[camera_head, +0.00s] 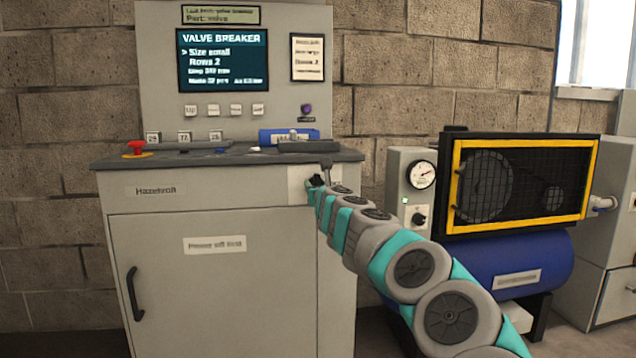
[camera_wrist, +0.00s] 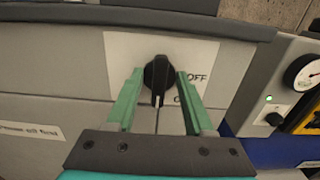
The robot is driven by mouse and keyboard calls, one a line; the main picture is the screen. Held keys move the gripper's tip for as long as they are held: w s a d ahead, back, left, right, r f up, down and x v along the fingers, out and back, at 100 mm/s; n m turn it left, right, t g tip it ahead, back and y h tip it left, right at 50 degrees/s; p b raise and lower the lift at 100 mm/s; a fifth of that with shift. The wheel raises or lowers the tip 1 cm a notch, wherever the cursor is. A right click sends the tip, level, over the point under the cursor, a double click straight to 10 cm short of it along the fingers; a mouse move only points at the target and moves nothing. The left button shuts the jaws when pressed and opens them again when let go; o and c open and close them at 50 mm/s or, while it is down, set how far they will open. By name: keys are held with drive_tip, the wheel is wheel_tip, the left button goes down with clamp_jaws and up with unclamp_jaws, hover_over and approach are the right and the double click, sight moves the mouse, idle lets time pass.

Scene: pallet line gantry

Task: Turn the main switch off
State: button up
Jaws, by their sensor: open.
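The main switch is a black rotary knob (camera_wrist: 158,78) on a pale plate (camera_wrist: 120,50) on the grey cabinet front. Its grip stands vertical in the wrist view, with a light mark at the lower end. "OFF" is printed to its right; a second label at lower right is partly hidden by a finger. My gripper (camera_wrist: 157,76) is open, with one green finger on each side of the knob. Whether the fingers touch it is unclear. In the head view my gripper (camera_head: 316,184) is at the cabinet's upper right, where the arm largely hides the switch.
The cabinet's worktop edge (camera_head: 235,158) juts out just above the switch. A red button (camera_head: 136,146) sits at its left end. A blue compressor (camera_head: 530,262) with a gauge panel (camera_head: 408,185) stands close on the right. The floor shows at lower left.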

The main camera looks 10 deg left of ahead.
drive_tip(key=shift+w, duration=0.15)
clamp_jaws()
idle(0.5)
